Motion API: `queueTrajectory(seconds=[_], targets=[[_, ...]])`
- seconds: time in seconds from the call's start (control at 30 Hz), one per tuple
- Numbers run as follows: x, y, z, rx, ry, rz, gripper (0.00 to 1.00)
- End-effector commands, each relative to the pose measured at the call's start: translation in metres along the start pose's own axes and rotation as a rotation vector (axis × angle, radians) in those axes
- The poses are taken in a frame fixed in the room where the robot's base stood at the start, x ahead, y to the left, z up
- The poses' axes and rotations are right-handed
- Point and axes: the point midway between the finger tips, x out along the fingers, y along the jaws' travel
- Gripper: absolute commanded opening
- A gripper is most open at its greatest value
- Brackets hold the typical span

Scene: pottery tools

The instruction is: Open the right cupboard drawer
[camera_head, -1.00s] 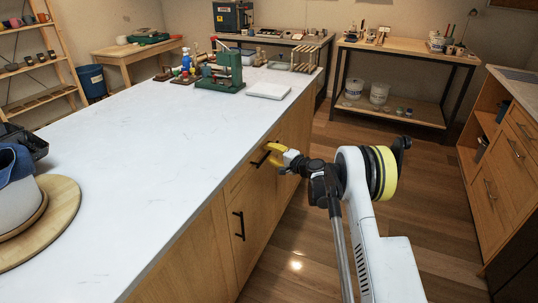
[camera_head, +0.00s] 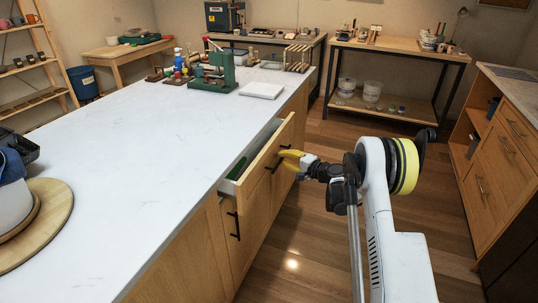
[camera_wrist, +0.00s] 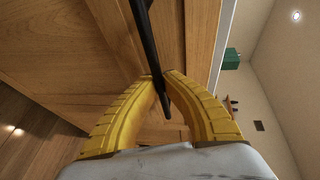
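The wooden cupboard drawer (camera_head: 254,176) under the white countertop stands pulled out, its white inner side showing. A green object (camera_head: 238,168) lies inside it. The drawer's black bar handle (camera_head: 271,167) is on its front; in the wrist view the dark handle (camera_wrist: 146,38) runs between my yellow fingers. My gripper (camera_head: 285,158) is at the handle. In the wrist view my gripper (camera_wrist: 161,80) has its fingertips closed together around the bar.
A cupboard door with a black handle (camera_head: 234,225) is below the drawer. The white countertop (camera_head: 120,150) holds a green press (camera_head: 213,76) and a white slab (camera_head: 262,90) at the far end.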

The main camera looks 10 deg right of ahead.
Motion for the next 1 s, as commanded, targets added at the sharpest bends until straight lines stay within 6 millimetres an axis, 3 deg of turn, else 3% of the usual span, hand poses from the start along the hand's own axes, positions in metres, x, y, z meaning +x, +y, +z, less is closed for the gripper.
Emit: queueTrajectory(seconds=[0.6, 0.8, 1.0], targets=[[-0.158, 0.035, -0.067, 0.001, 0.006, 0.001, 0.0], [-0.202, 0.044, -0.085, 0.0, 0.005, 0.001, 0.0], [-0.232, 0.051, -0.097, 0.001, 0.003, 0.001, 0.0]])
